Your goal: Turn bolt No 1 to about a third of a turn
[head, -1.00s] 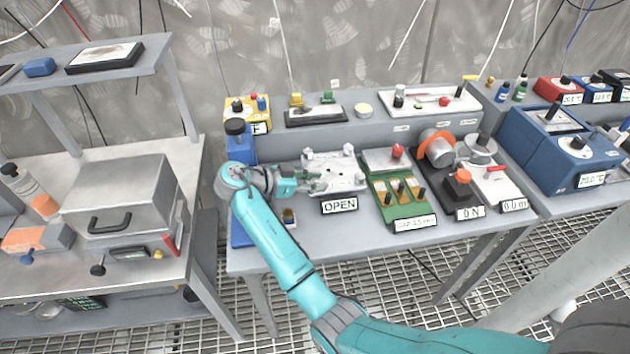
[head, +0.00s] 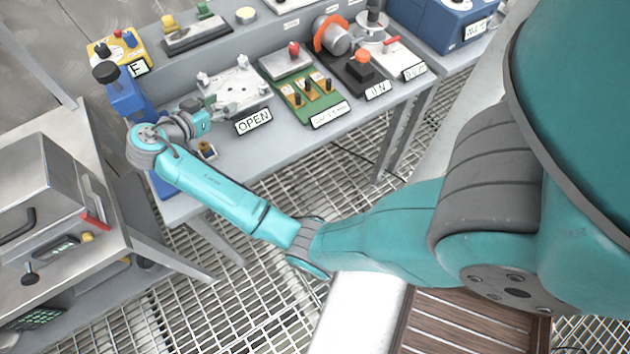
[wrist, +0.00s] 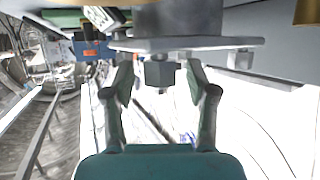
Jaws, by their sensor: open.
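The bolt fixture is a pale metal plate (head: 236,88) with several bolts, lying on the bench behind an "OPEN" label (head: 253,122). In the wrist view a hex bolt head (wrist: 158,73) sits between my open fingers, in front of a grey flange (wrist: 185,44). I cannot read a number on it, and cannot tell whether the fingers touch it. My gripper (wrist: 160,85) is open with a finger on each side of the bolt head. In the head view my gripper (head: 212,108) reaches the plate's left side; its fingertips are too small to make out.
A green board (head: 312,97) with several small levers stands right of the plate. A blue device (head: 125,100) stands close behind my wrist on the left. A steel box (head: 35,190) sits on the left bench.

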